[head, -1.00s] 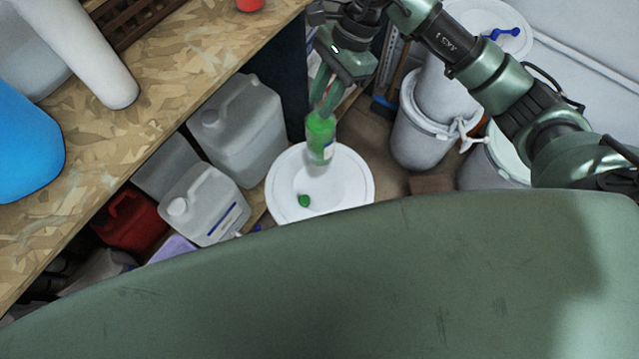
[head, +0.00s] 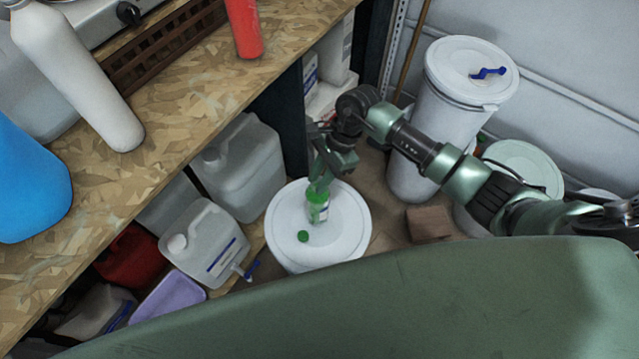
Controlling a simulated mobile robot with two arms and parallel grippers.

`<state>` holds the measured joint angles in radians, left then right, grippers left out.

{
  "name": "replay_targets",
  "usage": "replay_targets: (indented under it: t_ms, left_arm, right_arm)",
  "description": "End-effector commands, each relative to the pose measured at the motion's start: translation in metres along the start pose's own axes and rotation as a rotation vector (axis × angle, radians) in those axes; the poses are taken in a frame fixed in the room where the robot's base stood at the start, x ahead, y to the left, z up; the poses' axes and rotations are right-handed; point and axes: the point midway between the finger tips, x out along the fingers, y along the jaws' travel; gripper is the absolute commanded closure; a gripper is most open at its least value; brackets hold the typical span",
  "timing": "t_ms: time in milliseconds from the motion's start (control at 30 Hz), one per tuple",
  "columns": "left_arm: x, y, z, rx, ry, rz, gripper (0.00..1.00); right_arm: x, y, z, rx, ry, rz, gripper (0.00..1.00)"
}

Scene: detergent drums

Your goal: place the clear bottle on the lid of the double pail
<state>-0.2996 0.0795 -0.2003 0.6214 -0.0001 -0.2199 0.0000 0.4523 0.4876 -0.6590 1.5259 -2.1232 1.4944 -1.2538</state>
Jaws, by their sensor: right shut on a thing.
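A small clear bottle with a green tint and a pale label (head: 319,213) is in my right gripper (head: 319,189), whose fingers are shut on its upper part. It looks upright over the white round lid (head: 343,234) of a pail at the middle of the head view. I cannot tell whether its base touches the lid. A small green round thing (head: 303,236) lies on this lid, left of and nearer than the bottle. The pail's side is mostly hidden, so I cannot tell whether it is double. My left gripper is out of view.
A wooden shelf (head: 215,95) with a red can (head: 244,28) is on the left, with jerrycans (head: 205,240) below it. A tall white drum (head: 458,100) with a blue-handled lid stands back right. A brown block (head: 430,223) is on the floor.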

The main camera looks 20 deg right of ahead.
Motion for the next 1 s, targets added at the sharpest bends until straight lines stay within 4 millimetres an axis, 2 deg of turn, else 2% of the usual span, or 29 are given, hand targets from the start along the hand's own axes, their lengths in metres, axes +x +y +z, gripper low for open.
replay_targets:
  t_ms: [100, 233, 667, 700, 733, 767, 1000]
  left_arm:
    - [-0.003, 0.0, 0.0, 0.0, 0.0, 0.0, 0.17]
    - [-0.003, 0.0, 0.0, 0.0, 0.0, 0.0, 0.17]
    - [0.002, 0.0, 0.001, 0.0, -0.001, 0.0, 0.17]
    - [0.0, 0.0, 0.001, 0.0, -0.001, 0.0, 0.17]
    - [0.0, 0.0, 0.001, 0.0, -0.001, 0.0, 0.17]
    - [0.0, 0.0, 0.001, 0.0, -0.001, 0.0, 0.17]
    - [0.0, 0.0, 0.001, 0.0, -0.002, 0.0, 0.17]
  right_arm:
    - [0.017, 0.0, -0.006, 0.003, -0.003, 0.002, 1.0]
    - [0.03, 0.0, -0.012, 0.0, -0.001, 0.0, 1.0]
    - [0.036, 0.0, -0.015, -0.002, 0.0, -0.001, 1.0]
    - [0.035, 0.001, -0.015, -0.001, 0.001, 0.002, 0.66]
    - [0.035, 0.001, -0.015, -0.001, 0.001, 0.002, 0.57]
    - [0.035, 0.001, -0.015, -0.001, 0.001, 0.002, 0.55]
    - [0.035, 0.001, -0.015, 0.0, 0.001, 0.002, 0.55]
